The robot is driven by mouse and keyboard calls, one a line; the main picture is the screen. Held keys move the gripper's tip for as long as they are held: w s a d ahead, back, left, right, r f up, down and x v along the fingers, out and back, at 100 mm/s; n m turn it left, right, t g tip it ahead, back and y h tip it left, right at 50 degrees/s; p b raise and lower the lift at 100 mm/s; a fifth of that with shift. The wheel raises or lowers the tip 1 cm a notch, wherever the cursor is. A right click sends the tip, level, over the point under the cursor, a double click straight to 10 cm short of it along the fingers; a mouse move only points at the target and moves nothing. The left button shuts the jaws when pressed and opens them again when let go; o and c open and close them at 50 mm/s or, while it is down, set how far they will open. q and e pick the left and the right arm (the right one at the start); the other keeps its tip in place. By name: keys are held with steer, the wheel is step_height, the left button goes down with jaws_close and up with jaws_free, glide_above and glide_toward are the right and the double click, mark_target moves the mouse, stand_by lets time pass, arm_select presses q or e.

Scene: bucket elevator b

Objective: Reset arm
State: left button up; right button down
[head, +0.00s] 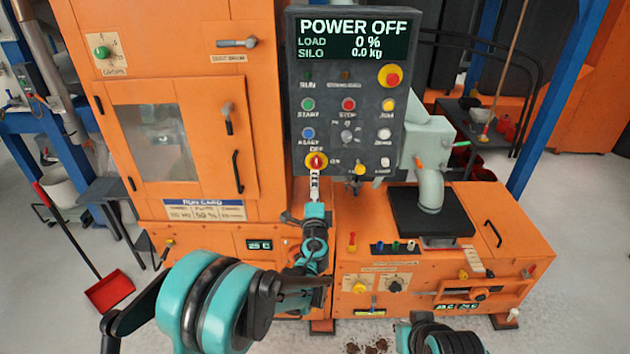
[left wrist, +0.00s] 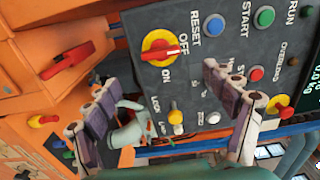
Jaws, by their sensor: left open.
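My left gripper (head: 315,187) is in front of the lower left of the dark control panel (head: 374,85), just below the red switch on its yellow disc (head: 316,160). In the left wrist view my left gripper (left wrist: 160,105) has its two fingers wide apart with nothing held between them. The red switch (left wrist: 160,50) is in clear view beyond the fingers, its handle in line with OFF. The panel's screen reads POWER OFF, load 0 %, silo 0.0 kg. Part of my right arm shows at the bottom right; its gripper is out of view.
The orange cabinet (head: 215,45) stands behind and left of my left arm. A low orange unit (head: 350,270) with knobs and a grey spout (head: 430,188) is to the right. A red dustpan (head: 110,290) lies on the floor at left. Dark debris (head: 376,347) lies at the bottom.

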arm_select(q)
steer(key=shift+s, duration=0.55)
steer(key=s+a+r+n+g+y, duration=0.2)
steer(key=s+a+n+g, duration=0.1)
steer(key=s+a+n, duration=0.45)
steer(key=s+a+r+n+g+y, duration=0.2)
steer(key=s+a+n+g, duration=0.15)
steer(key=s+a, duration=0.6)
steer(key=s+f+n+g+h, duration=0.2)
steer(key=s+f+n, duration=0.1)
steer(key=s, duration=0.8)
steer(key=s+f+n+g+h, duration=0.2)
steer(key=s+f, duration=0.3)
steer(key=s, duration=0.5)
steer(key=shift+s+a+f+n, duration=0.2)
steer(key=shift+s+f+n, duration=0.15)
steer(key=shift+n, duration=0.55)
